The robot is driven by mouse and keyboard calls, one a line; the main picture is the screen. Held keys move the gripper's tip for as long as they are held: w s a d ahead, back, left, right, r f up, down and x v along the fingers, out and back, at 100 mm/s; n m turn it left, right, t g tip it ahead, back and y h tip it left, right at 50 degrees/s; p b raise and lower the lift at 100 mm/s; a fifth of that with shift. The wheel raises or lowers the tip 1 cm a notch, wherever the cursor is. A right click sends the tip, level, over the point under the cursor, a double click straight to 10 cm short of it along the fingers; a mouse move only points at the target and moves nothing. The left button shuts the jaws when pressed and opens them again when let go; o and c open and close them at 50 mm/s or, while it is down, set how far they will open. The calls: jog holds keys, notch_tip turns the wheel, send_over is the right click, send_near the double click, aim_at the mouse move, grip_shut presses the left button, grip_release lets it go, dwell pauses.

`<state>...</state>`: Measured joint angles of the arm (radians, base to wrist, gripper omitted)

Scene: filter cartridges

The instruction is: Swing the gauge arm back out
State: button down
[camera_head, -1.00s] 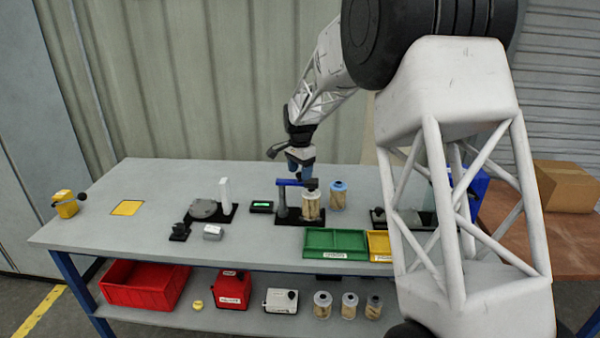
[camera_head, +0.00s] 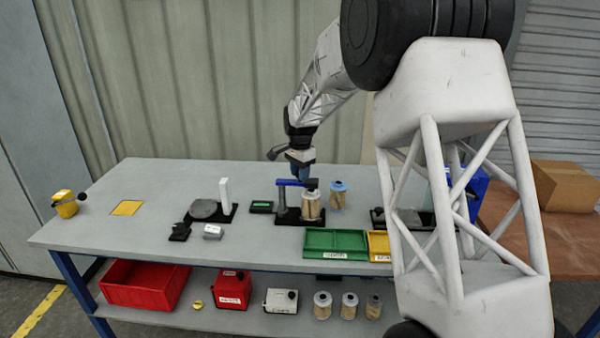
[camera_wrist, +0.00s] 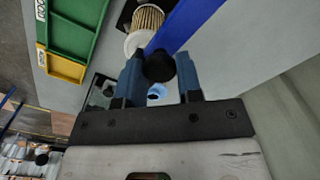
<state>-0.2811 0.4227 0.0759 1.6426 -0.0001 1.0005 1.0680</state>
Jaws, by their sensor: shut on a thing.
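The gauge arm is a blue bar (camera_head: 289,183) on a grey post (camera_head: 281,203). It reaches right, with its black end over a pleated cartridge (camera_head: 311,207) on the black gauge base. In the wrist view the blue bar (camera_wrist: 186,22) runs up and right from a round black knob (camera_wrist: 158,66). My gripper (camera_head: 305,178) is at the bar's knob end. In the wrist view its blue fingers (camera_wrist: 158,72) are on both sides of the knob, shut on it. The cartridge (camera_wrist: 147,22) shows beside the bar there.
A blue-topped cartridge (camera_head: 338,195) stands just right of the gauge. A green tray (camera_head: 336,255) and a yellow tray (camera_head: 378,246) lie in front. A small display (camera_head: 261,207) and a plate with a white post (camera_head: 224,192) stand left.

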jog(key=shift+s+m, duration=0.15)
jog(key=shift+m, duration=0.15)
jog(key=s+a+m, duration=0.6)
jog(key=m, duration=1.1)
jog(key=shift+a+m, duration=0.15)
jog(key=shift+m, duration=0.15)
dwell(0.4)
jog(key=c, duration=0.8)
grip_release()
jog(key=shift+r, duration=0.15)
jog(key=shift+r, duration=3.8)
